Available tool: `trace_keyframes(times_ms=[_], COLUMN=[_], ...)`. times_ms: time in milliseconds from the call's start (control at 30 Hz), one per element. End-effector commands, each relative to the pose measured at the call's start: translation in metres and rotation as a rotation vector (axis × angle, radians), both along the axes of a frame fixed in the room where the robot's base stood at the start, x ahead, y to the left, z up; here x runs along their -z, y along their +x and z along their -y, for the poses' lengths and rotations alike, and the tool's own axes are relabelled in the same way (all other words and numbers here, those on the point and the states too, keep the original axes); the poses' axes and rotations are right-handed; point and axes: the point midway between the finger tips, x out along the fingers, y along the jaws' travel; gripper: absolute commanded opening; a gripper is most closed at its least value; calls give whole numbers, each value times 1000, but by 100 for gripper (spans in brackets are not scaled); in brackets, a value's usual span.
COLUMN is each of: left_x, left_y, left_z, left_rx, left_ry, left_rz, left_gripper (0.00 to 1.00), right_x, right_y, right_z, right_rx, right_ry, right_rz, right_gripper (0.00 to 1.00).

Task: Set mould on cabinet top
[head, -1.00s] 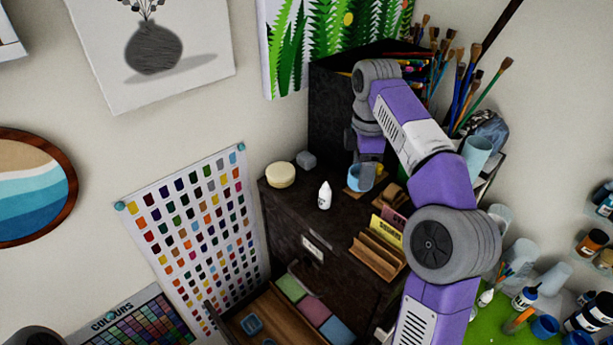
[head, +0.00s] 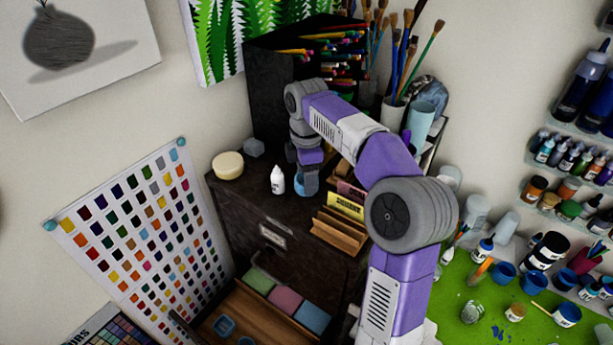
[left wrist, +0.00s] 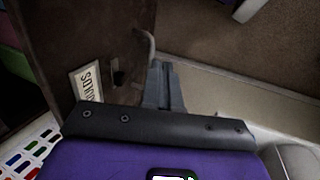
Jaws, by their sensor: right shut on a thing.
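The cabinet (head: 222,205) is dark brown, and its top holds several small things. My right gripper (head: 307,186) reaches down over the back right of the top. It is shut on a small blue cup-like piece, which looks like the mould (head: 300,186); the jaws partly hide it. I cannot tell whether its underside touches the top. In the left wrist view my left gripper (left wrist: 164,84) has its fingers together, close to a curved metal handle (left wrist: 147,44) on a dark front. I see nothing between them.
On the top stand a white bottle (head: 277,180), a cream round tub (head: 228,165), a grey block (head: 254,147) and a wooden rack (head: 340,232). The open drawer (head: 245,300) below holds coloured pads and blue pieces. A dark pencil shelf (head: 268,100) stands behind.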

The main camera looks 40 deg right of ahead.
Motion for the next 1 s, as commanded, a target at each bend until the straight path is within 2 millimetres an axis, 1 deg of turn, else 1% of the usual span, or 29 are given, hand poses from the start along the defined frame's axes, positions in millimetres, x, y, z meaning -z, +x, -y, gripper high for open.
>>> trace_keyframes(times_ms=[233, 267, 300, 333, 600, 700, 767, 867, 1000], left_x=[1, 1, 1, 1, 0, -2, -3, -7, -16], left_y=[0, 0, 0, 0, 0, 0, 0, 0, 0], left_z=[0, 0, 0, 0, 0, 0, 0, 0, 0], left_rx=[0, 0, 0, 0, 0, 0, 0, 0, 0], left_ry=[0, 0, 0, 0, 0, 0, 0, 0, 0], left_rz=[0, 0, 0, 0, 0, 0, 0, 0, 0], left_gripper=[0, 0, 0, 0, 0, 0, 0, 0, 0], right_x=[2, 2, 2, 2, 1, -5, -13, -31, -64], right_y=[0, 0, 0, 0, 0, 0, 1, 1, 1], right_z=[0, 0, 0, 0, 0, 0, 0, 0, 0], right_rx=[0, 0, 0, 0, 0, 0, 0, 0, 0], right_ry=[0, 0, 0, 0, 0, -1, -1, -1, -1], right_rz=[0, 0, 0, 0, 0, 2, 3, 5, 5], right_gripper=[30, 62, 68, 71, 71, 71, 71, 71, 71])
